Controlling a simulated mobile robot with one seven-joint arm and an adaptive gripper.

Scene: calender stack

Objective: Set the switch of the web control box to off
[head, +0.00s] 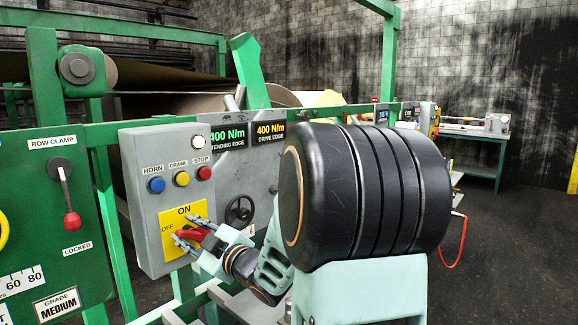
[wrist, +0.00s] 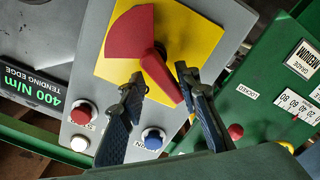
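The web control box (head: 152,224) is a grey upright panel with a yellow plate (head: 169,214), marked ON at the top and OFF at the left. A red rotary switch (head: 190,234) sits on the plate, partly hidden by my gripper in the head view. In the wrist view, turned roughly upside down, the red switch (wrist: 157,72) has its narrow handle slanting toward the box's upper left, seemingly between ON and OFF. My gripper (wrist: 158,80) is open, its dark fingers on either side of the handle end. The handle lies nearer the right finger in that view; contact cannot be told.
Above the plate are a blue HORN button (head: 157,185), a yellow CRAWL button (head: 181,179) and a red STOP button (head: 204,173). A white button (head: 198,142) is higher up. A red-knobbed BOW CLAMP lever (head: 70,205) stands left. Green frame rails surround the box.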

